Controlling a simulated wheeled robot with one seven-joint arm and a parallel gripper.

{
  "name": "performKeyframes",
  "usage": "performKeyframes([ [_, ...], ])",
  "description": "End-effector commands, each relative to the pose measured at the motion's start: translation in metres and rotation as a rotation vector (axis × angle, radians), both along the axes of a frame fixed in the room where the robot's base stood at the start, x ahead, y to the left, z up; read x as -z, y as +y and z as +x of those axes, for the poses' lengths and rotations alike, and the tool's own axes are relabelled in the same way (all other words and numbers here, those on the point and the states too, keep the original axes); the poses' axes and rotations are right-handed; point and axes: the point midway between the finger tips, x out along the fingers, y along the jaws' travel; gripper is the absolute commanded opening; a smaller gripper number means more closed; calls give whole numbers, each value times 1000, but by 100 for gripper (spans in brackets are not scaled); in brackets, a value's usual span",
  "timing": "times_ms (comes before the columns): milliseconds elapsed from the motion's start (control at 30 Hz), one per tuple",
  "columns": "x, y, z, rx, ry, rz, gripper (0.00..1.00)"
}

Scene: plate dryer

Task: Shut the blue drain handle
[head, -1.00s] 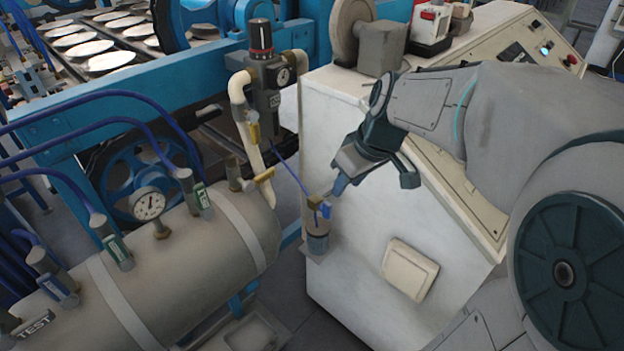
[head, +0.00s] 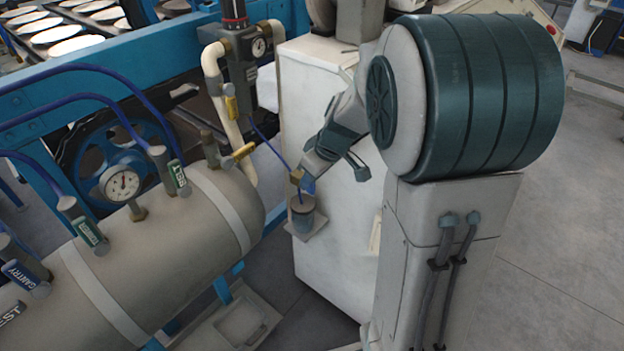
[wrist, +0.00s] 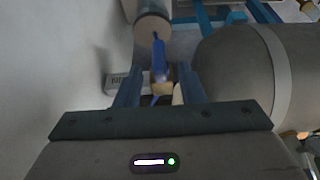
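The blue drain handle (head: 309,187) sits on a small brass valve (head: 296,177), at the lower end of a thin blue hose. It lies just above a grey cup (head: 302,214) on the white cabinet's side. In the wrist view the handle (wrist: 159,60) points up the picture toward the cup (wrist: 152,26). My gripper (head: 314,172) is right beside the valve and partly covers the handle in the head view. In the wrist view its two fingers (wrist: 158,84) are apart, one on each side of the valve and the handle's near end. I cannot tell whether either finger touches.
The grey tank (head: 190,215) with gauge and labelled valves stands left, close to my gripper. A yellow-handled valve (head: 243,151) and pale pipe are just behind. The white cabinet (head: 335,258) borders the right side. Open floor (head: 560,220) lies at far right.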

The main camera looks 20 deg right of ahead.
Motion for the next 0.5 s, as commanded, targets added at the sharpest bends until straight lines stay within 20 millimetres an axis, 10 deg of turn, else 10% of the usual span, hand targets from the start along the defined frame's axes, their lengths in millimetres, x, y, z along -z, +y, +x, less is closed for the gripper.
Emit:
performKeyframes([
  [433, 13, 3, 4, 0, -1, -1, 35],
  [500, 13, 3, 4, 0, -1, -1, 22],
])
